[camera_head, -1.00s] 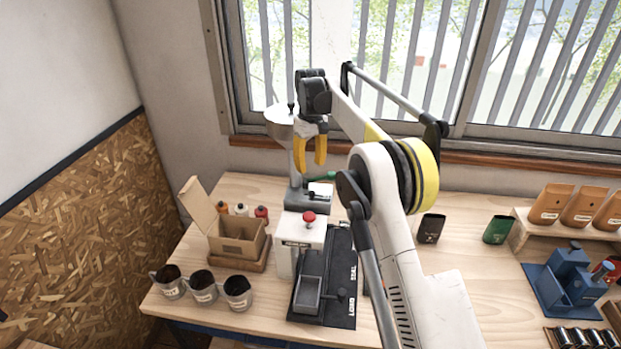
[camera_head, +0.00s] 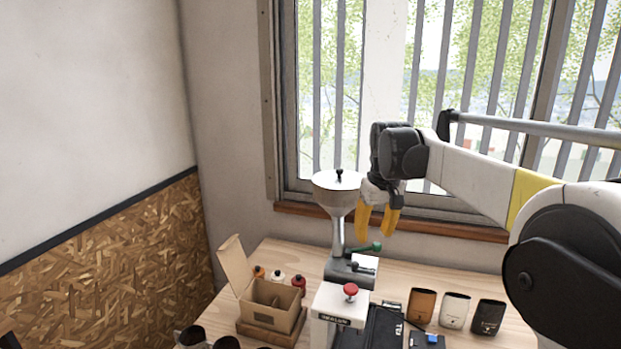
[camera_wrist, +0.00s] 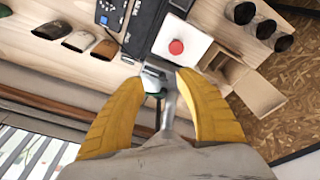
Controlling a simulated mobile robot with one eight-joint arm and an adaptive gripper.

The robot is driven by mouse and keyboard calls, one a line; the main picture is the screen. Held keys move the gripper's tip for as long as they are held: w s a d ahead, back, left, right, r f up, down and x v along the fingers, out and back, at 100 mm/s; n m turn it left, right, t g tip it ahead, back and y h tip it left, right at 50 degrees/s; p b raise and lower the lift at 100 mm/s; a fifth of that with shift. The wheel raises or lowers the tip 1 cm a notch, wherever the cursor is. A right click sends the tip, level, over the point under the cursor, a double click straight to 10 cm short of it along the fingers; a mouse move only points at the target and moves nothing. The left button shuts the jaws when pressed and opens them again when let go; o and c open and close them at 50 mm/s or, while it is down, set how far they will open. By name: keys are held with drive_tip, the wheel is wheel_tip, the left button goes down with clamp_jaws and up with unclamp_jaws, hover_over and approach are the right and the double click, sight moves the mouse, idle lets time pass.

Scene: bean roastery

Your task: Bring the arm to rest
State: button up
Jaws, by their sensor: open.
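My gripper (camera_head: 376,222) has yellow fingers that hang down, spread apart and empty, in front of the window and just right of the funnel-topped machine (camera_head: 337,215). My arm reaches in from the right side of the head view. In the wrist view my gripper (camera_wrist: 160,95) shows both yellow fingers apart, with nothing gripped between them. The bench and the machine's grey parts lie beyond the fingertips there.
A white sealer with a red knob (camera_head: 350,290) stands at the bench front. An open cardboard box (camera_head: 270,305) sits to its left by several small bottles. Pouches (camera_head: 453,309) stand to the right. Dark cups (camera_head: 193,338) are at the lower left. The air above the bench's left side is clear.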

drive_tip(key=s+d+f+m+t+b, duration=0.1)
drive_tip(key=s+f+b, duration=0.3)
drive_tip(key=s, duration=0.6)
drive_tip(key=s+d+f+m+t+b, duration=0.1)
drive_tip(key=s+f+t+b, duration=0.15)
drive_tip(key=s, duration=0.65)
drive_tip(key=s+d+f+m+t+b, duration=0.1)
drive_tip(key=s+f+b, duration=0.4)
drive_tip(key=s+f, duration=0.8)
drive_tip(key=shift+s+f+m+b, duration=0.25)
drive_tip(key=shift+f+m+b, duration=0.05)
drive_tip(key=shift+f, duration=0.45)
